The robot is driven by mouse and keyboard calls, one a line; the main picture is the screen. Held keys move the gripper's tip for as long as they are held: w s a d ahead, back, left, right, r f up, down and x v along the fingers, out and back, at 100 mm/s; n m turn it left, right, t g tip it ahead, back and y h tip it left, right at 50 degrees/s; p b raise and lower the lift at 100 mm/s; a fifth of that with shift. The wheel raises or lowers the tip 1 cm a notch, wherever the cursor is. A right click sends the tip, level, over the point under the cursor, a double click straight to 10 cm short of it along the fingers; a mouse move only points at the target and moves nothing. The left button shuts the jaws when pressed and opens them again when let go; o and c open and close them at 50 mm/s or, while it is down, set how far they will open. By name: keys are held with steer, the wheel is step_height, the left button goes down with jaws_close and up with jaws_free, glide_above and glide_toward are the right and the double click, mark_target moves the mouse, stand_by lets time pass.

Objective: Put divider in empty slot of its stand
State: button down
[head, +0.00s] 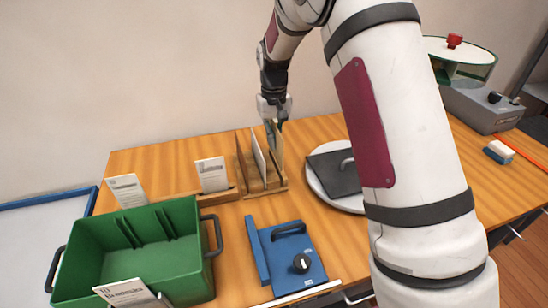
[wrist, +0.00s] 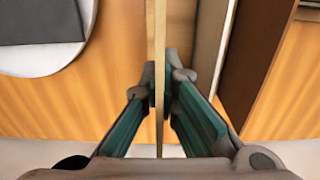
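The wooden stand (head: 270,187) sits near the back middle of the table. A dark brown divider (head: 241,163) and a whitish divider (head: 258,157) stand upright in it; both also show at the right of the wrist view. My gripper (wrist: 159,88) is shut on a thin, light wooden divider (wrist: 156,35), seen edge-on between the fingertips. In the head view this divider (head: 280,150) is upright at the stand's right side, under my gripper (head: 274,122). I cannot tell whether its lower edge is seated in a slot.
A round white plate (head: 353,204) with a dark grey handled board (head: 333,172) lies right of the stand. A green bin (head: 140,232), a blue device (head: 290,252) and label cards (head: 212,175) are left and in front. My arm hides part of the table's right side.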

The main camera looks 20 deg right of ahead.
mark_target(274, 153)
steer(key=shift+f+p, duration=0.35)
steer(key=shift+f, duration=2.5)
steer(key=shift+f, duration=0.2)
steer(key=c, duration=1.8)
jaws_free()
steer(key=shift+c, duration=0.2)
steer(key=shift+o, duration=0.2)
steer(key=shift+r, duration=0.1)
